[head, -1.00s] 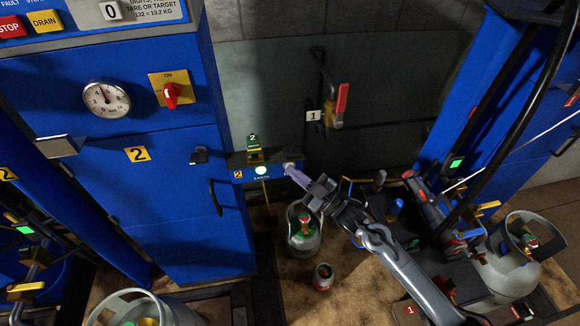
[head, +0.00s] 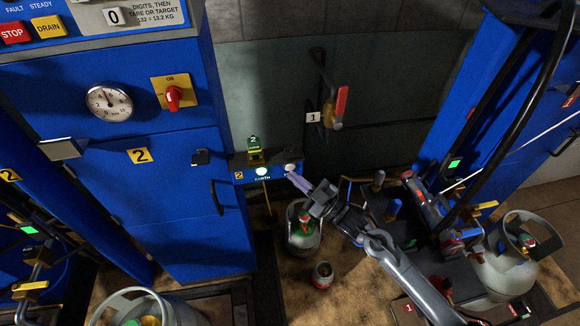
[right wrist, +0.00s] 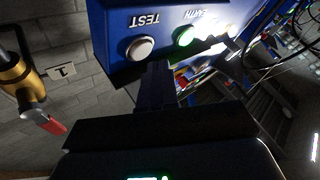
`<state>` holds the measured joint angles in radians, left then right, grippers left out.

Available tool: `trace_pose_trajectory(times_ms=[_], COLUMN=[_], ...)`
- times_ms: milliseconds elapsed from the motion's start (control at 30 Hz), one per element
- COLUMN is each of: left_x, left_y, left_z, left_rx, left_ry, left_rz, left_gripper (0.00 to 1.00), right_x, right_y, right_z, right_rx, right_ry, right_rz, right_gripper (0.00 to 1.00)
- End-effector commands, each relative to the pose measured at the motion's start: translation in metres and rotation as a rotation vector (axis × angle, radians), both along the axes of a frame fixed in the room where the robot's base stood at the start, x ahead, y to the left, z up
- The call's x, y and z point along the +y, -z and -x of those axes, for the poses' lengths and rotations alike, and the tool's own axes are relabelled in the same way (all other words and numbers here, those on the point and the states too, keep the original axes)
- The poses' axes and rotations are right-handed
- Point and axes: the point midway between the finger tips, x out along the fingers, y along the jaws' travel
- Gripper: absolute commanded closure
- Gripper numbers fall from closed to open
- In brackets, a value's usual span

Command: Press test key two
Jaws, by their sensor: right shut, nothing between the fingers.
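The test key two is a round pale button (head: 290,167) at the right end of a small blue box (head: 250,178) marked 2. In the right wrist view the same button (right wrist: 140,47) sits beside the word TEST. A lit green EARTH lamp (head: 262,171) is to its left in the head view. My right gripper (head: 292,177) is shut and empty. Its fingertips are just below the button in the head view, with the button face uncovered; the fingers (right wrist: 155,72) also show in the right wrist view, just below and right of the button. My left gripper is not in view.
A blue cabinet (head: 190,230) stands left of the box, with a gauge (head: 109,102) and a red switch (head: 173,97). A red-handled valve (head: 339,105) marked 1 is up on the wall. Grey gas cylinders (head: 302,228) stand below and at right (head: 510,270).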

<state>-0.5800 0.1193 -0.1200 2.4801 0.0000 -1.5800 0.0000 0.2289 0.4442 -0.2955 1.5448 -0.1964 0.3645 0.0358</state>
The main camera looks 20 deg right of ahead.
Motion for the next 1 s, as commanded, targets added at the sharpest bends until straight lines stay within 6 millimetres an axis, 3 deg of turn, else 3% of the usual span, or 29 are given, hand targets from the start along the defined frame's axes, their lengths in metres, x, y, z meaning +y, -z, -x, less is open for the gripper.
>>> trace_pose_trajectory(times_ms=[500, 1000], left_x=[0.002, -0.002], left_y=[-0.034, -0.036], left_z=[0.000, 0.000], left_rx=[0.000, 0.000], left_ry=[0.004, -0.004], left_rz=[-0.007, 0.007], left_gripper=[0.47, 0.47], right_x=[0.006, 0.007], right_y=[-0.002, 0.000], right_z=[0.042, 0.049], right_rx=[0.002, 0.000], right_ry=[-0.001, 0.000], right_rz=[0.000, 0.000], right_gripper=[1.00, 1.00])
